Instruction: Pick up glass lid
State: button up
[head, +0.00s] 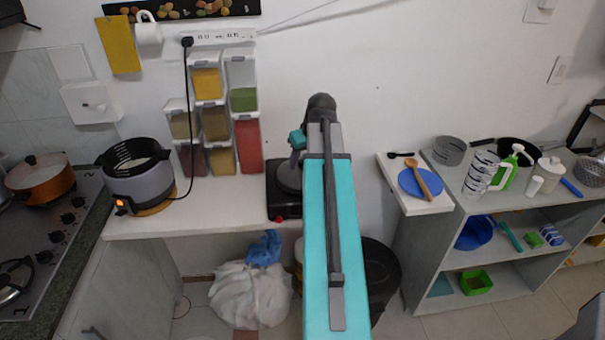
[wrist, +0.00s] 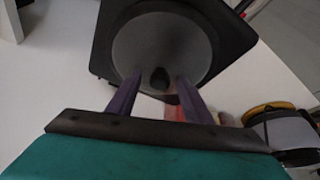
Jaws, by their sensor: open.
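A round grey disc with a dark knob-like spot, which looks like the glass lid (wrist: 160,38), sits on a black square hotplate (wrist: 103,40) in the wrist view. In the head view the hotplate (head: 285,205) stands on the white counter, with the lid (head: 288,178) partly hidden by my arm. My gripper (wrist: 160,78) is open, its two purple fingers pointing at the disc's near part with the dark spot between their tips. I cannot tell whether they touch it. In the head view my gripper (head: 295,158) is above the hotplate.
Stacked spice dispensers (head: 213,122) stand left of the hotplate. A grey cooker (head: 135,185) is farther left, and an orange pot (head: 42,185) with a knobbed cover is on the stove. A blue plate (head: 412,184) lies on the right-hand shelf unit.

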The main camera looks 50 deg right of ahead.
aim_at(301, 159)
jog(key=shift+c, duration=0.3)
grip_shut()
jog(key=shift+r, duration=0.2)
jog(key=shift+r+b, duration=0.7)
jog(key=shift+r, duration=0.75)
jog(key=s+a+r+b, duration=0.1)
jog(key=s+a+b, duration=0.3)
jog(key=s, duration=0.3)
jog(key=s+a+b, duration=0.3)
jog(key=s+b, duration=0.2)
jog(key=s, duration=0.2)
jog(key=shift+a+r+b, duration=0.35)
